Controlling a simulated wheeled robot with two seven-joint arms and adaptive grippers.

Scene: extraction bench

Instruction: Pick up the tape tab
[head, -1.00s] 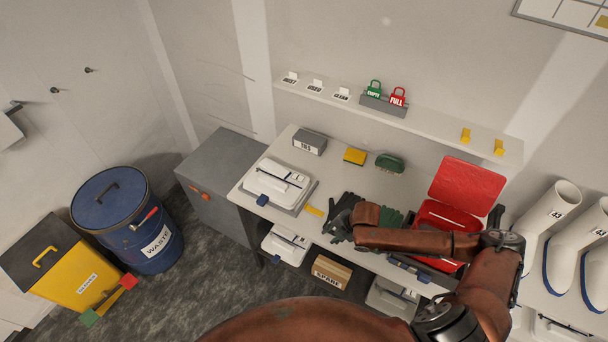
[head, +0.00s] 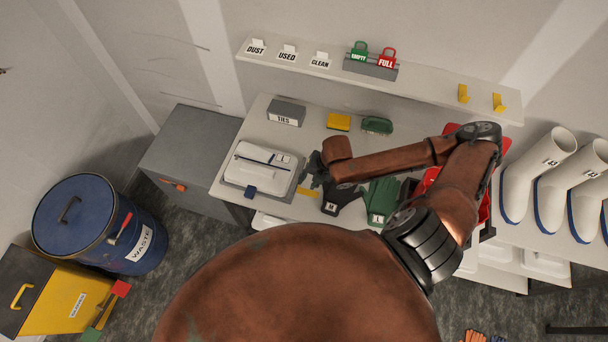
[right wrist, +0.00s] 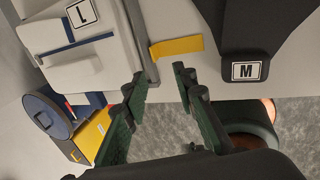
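The tape tab is a flat yellow strip (head: 309,193) on the bench, between a white case (head: 262,168) and a black glove (head: 342,201). It shows whole in the right wrist view (right wrist: 177,47), beside the case's grey edge. My right gripper (head: 308,178) is just behind and above the strip in the head view. In the right wrist view its two green-padded fingers (right wrist: 163,82) are apart with nothing between them, and their tips stop short of the strip. My left gripper is not in view.
Green gloves (head: 382,202) lie right of the black glove. A grey box marked TIES (head: 286,113), a yellow block (head: 339,122) and a green brush (head: 377,125) stand behind. My right arm hides most of a red case (head: 483,210).

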